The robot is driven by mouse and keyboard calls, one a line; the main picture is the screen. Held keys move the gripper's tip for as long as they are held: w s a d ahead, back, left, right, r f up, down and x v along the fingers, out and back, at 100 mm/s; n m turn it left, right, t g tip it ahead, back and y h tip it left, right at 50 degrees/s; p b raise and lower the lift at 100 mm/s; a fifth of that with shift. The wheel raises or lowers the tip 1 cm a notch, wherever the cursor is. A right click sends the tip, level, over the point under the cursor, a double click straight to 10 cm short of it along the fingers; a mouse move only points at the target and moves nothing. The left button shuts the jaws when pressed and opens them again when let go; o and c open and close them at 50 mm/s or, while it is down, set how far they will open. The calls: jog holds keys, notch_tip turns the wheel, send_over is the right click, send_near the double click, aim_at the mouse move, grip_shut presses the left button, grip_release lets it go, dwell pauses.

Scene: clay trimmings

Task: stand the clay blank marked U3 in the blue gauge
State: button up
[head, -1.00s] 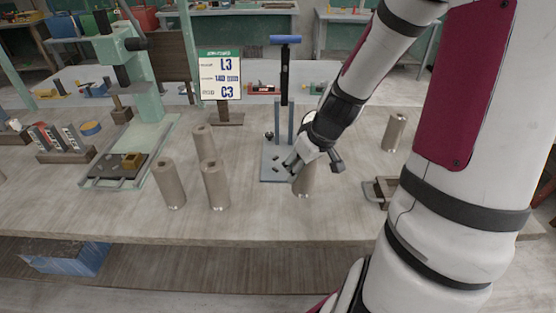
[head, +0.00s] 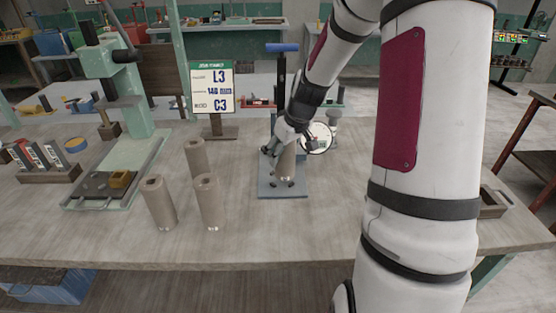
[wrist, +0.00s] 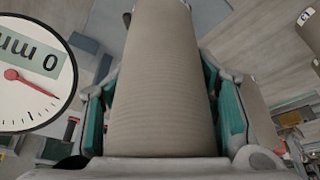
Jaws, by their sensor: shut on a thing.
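My gripper (head: 277,153) is shut on a grey-brown clay blank (head: 287,166). In the wrist view the blank (wrist: 162,75) fills the space between the two teal-padded fingers. No U3 mark is readable on it. The blue gauge has a blue-grey base plate (head: 297,191), a dark post with a blue handle (head: 282,47) and a round white dial (head: 317,138). The dial also shows large at the left of the wrist view (wrist: 30,95). The held blank is over the base plate, close to the dial. I cannot tell whether its lower end touches the plate.
Three more blanks stand left of the gauge: front left (head: 159,204), front right (head: 208,203) and behind (head: 196,158). A sign (head: 213,88) reads L3 and C3. A green press (head: 125,120) stands further left. A small tray (head: 493,204) lies at the right edge.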

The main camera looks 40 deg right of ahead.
jog(key=shift+w+d+x, duration=0.1)
jog(key=shift+x, duration=0.9)
jog(key=shift+w+d+x, duration=0.1)
jog(key=shift+d+x, duration=0.05)
jog(key=shift+x, duration=0.9)
jog(key=o, duration=1.9)
jog(key=shift+r, duration=0.1)
